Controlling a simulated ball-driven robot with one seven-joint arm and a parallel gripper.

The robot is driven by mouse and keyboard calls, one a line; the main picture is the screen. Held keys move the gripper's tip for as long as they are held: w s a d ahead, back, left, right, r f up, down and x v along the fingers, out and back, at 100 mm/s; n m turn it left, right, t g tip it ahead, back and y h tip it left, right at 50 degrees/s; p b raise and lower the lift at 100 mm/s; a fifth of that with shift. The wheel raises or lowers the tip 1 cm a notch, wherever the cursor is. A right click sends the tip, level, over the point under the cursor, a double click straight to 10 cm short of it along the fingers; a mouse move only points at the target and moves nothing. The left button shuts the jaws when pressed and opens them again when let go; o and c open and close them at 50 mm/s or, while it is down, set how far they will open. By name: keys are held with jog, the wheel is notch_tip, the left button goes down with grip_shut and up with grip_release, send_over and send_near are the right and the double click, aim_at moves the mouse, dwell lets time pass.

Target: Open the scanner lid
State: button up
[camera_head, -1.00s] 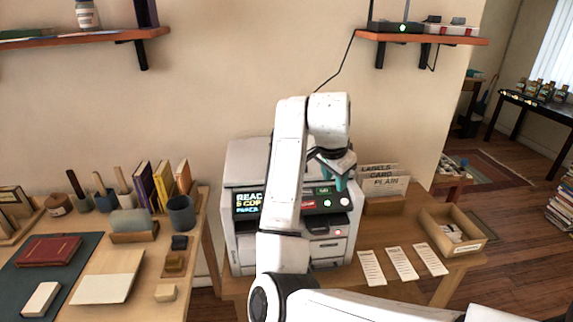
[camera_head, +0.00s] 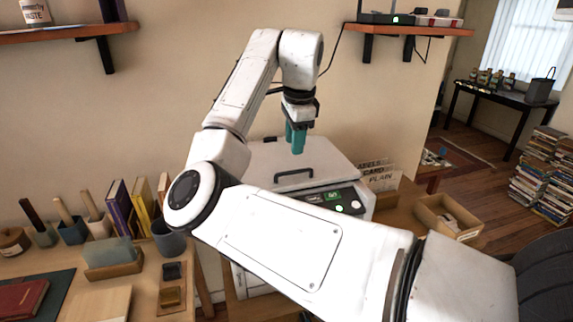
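The scanner lid (camera_head: 318,158) is the pale top panel of the white copier (camera_head: 362,200). It lies flat and looks closed, with a dark bar handle (camera_head: 294,174) near its front edge. My gripper (camera_head: 296,143) has teal fingers and points down above the lid, behind the handle in the picture. The fingers look close together, but I cannot tell whether they are fully shut. I see nothing held. My arm hides most of the copier's front and the left part of the lid.
A box of cards (camera_head: 378,176) and an open tray (camera_head: 448,216) stand right of the copier. A cluttered desk (camera_head: 140,296) with books and tools is at left. Wall shelves (camera_head: 410,29) hang above. Stacked books (camera_head: 540,170) stand on the floor at far right.

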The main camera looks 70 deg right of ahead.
aim_at(292, 173)
jog(key=f, duration=0.2)
jog(key=d+f, duration=0.1)
jog(key=f, duration=0.2)
jog(key=w+f, duration=0.1)
jog(key=f, duration=0.2)
jog(key=shift+w+d+f, duration=0.1)
jog(key=shift+d+f, duration=0.05)
jog(key=shift+f, duration=0.1)
grip_shut()
